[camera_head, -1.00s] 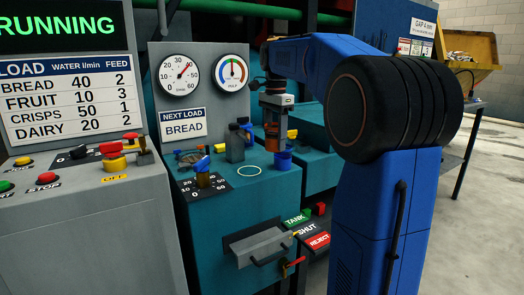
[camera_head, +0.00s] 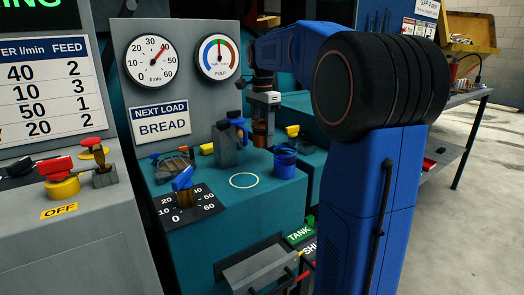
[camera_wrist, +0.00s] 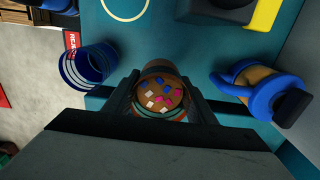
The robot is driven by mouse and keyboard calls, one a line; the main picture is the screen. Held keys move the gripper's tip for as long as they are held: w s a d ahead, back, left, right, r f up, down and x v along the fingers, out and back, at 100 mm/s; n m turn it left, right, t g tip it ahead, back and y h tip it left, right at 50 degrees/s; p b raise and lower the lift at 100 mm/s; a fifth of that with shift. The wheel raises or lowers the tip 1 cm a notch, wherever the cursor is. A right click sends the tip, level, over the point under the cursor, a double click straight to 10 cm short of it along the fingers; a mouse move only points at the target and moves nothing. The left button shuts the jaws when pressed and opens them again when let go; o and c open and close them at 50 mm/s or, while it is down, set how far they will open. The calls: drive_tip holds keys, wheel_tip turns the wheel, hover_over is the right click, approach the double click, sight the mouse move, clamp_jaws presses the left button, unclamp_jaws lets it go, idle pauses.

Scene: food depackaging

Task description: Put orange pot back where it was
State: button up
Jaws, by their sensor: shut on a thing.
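The orange pot (camera_head: 261,138) is held in my gripper (camera_head: 263,112), above the back of the teal machine top. In the wrist view the pot (camera_wrist: 162,85) shows from above between my gripper's fingers (camera_wrist: 160,104), with white, pink and blue bits on its round top. The fingers are shut on it. In the head view my gripper hides its upper part, and I cannot tell its exact height above the surface. A pale ring mark (camera_head: 244,180) lies empty on the teal top, in front and left of the pot; it also shows in the wrist view (camera_wrist: 125,17).
A blue cup (camera_head: 284,166) stands close to the pot's right. A blue-handled jug (camera_head: 238,128) and a dark grey block (camera_head: 223,147) stand to its left. A blue-topped knob on a dial plate (camera_head: 184,189) is at the front left. The teal top (camera_head: 215,218) around the ring is clear.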

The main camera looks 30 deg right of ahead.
drive_tip(key=shift+f, duration=2.7)
drive_tip(key=shift+f, duration=0.1)
drive_tip(key=o, duration=1.1)
wheel_tip(320, 180, up, 12)
drive_tip(key=shift+r, duration=0.15)
drive_tip(key=shift+s, duration=0.1)
